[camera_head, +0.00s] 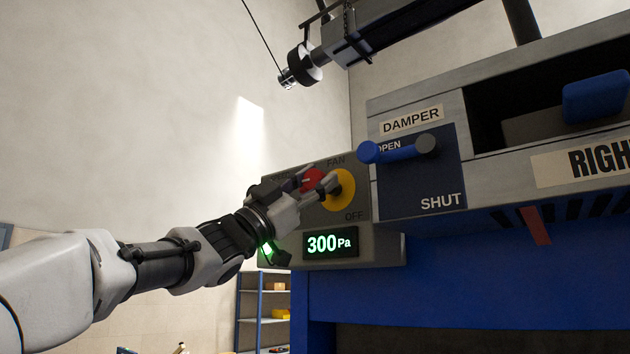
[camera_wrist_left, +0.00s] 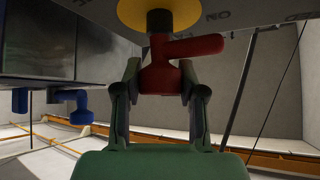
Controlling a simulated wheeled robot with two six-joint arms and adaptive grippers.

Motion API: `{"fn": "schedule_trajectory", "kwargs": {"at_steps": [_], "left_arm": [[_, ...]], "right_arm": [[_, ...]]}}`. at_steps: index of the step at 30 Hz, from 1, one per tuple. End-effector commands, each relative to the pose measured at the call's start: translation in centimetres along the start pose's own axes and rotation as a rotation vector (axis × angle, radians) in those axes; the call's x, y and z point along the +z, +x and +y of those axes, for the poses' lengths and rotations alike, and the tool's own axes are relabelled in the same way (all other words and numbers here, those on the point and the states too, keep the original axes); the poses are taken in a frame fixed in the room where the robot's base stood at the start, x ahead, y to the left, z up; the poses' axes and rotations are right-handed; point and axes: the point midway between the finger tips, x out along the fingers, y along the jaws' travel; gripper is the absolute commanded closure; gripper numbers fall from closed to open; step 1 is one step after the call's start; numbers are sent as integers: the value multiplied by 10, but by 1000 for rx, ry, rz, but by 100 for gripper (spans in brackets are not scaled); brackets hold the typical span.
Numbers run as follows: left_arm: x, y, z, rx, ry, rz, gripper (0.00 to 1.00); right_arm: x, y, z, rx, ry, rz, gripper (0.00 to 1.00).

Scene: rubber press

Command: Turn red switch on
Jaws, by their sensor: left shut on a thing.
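The red switch (camera_head: 313,180) sits on a round yellow plate (camera_head: 343,190) on the grey fan panel. "FAN" and "OFF" labels show around it. My left gripper (camera_head: 318,190) is at the switch, with its fingers around it. In the left wrist view the red switch (camera_wrist_left: 170,62) is between the two fingers of my left gripper (camera_wrist_left: 162,85), which is shut on its body. Its handle points to the right there, toward an "ON" label. Part of the switch is hidden behind the gripper in the head view. My right gripper is not in view.
A green "300 Pa" display (camera_head: 330,243) is below the switch. A black arm-like fixture (camera_head: 340,45) hangs above. Blue shelves (camera_head: 264,310) stand behind, lower left.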

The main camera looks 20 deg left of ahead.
Motion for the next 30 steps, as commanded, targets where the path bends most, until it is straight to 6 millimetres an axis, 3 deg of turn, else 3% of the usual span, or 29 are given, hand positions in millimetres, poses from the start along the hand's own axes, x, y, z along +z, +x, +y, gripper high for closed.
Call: {"fn": "schedule_trajectory", "kwargs": {"at_steps": [10,11,12,30], "left_arm": [[-2,0,-1,0,3,4,95],[-2,0,-1,0,3,4,50],[-2,0,-1,0,3,4,35],[-1,0,0,-23,-23,-1,34]], "right_arm": [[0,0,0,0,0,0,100],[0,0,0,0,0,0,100],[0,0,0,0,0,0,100],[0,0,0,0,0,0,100]]}}
